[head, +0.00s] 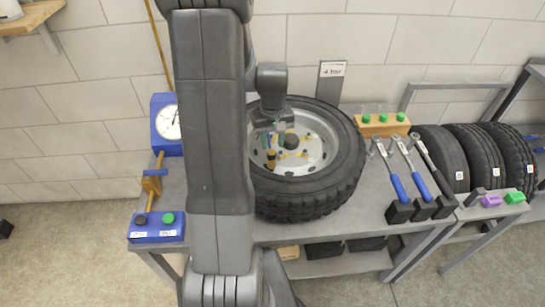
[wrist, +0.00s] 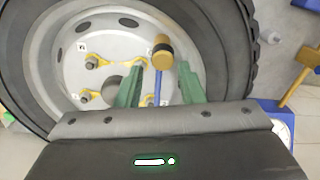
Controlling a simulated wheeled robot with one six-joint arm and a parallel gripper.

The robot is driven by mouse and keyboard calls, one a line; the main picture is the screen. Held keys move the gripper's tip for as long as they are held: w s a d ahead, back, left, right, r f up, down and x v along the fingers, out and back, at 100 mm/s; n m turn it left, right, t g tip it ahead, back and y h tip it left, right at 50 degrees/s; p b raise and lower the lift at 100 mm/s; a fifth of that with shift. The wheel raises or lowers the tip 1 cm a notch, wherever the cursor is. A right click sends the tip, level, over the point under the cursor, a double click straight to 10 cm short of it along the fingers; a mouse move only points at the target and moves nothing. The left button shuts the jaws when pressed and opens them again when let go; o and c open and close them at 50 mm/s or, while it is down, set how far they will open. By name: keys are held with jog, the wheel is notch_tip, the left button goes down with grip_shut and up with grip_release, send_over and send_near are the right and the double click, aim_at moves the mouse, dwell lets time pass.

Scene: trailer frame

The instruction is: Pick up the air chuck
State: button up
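A tool with a brass-coloured, dark-ended head and a thin blue stem, which I take for the air chuck (head: 271,158), is at the grey rim of the tyre. In the wrist view the tool (wrist: 162,56) stands ahead of my gripper. Its blue stem runs between the two green fingers, with a gap on each side. My gripper (head: 275,133) is open above the wheel, and its fingers also show in the wrist view (wrist: 161,68). The stem's lower end is hidden by my gripper body.
The wheel's tyre (head: 340,170) lies flat on the grey bench (head: 370,220). A blue gauge (head: 167,122) and a brass T-shaped piece (head: 152,184) stand left. Blue-handled wrenches (head: 398,187) and a wooden block with green knobs (head: 384,124) are right, before upright tyres (head: 480,155).

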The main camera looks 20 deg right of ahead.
aim_at(271, 151)
jog(key=shift+a+f+p, duration=0.2)
jog(key=shift+f+p, duration=0.4)
jog(key=shift+f, duration=2.75)
grip_shut()
